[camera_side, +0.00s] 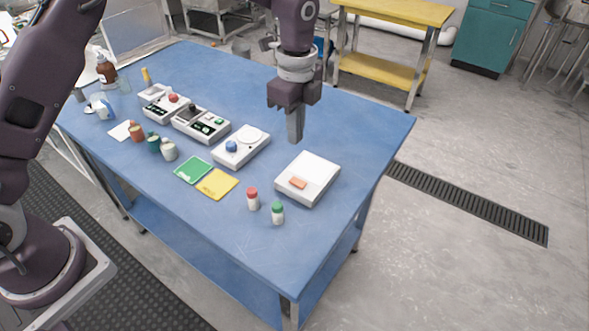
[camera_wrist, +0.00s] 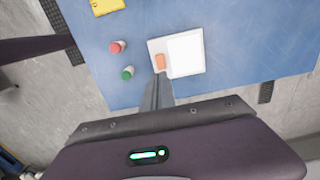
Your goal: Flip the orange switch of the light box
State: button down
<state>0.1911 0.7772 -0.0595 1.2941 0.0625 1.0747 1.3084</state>
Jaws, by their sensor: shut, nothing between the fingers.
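The light box (camera_side: 318,173) is a white box with a pale square top, lying on the right part of the blue table. Its orange switch (camera_side: 298,183) is on the side of the top nearest the table's front edge. The light box also shows in the wrist view (camera_wrist: 187,54), with the orange switch (camera_wrist: 160,61) at its left. My gripper (camera_side: 295,138) points down and is shut and empty. In the side view it is above the table, behind the light box. In the wrist view the fingertips (camera_wrist: 159,77) appear just below the switch, apart from it as far as I can tell.
A red-capped bottle (camera_side: 252,199) and a green-capped bottle (camera_side: 278,214) stand in front of the light box. A white device with a blue knob (camera_side: 232,146) is to its left. Yellow (camera_side: 217,184) and green (camera_side: 194,170) cards lie flat. The table's right corner is bare.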

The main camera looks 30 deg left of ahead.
aim_at(294, 180)
notch_tip(294, 180, down, 12)
jog(key=shift+a+r, duration=0.1)
jog(key=shift+r, duration=0.05)
dwell(0.3)
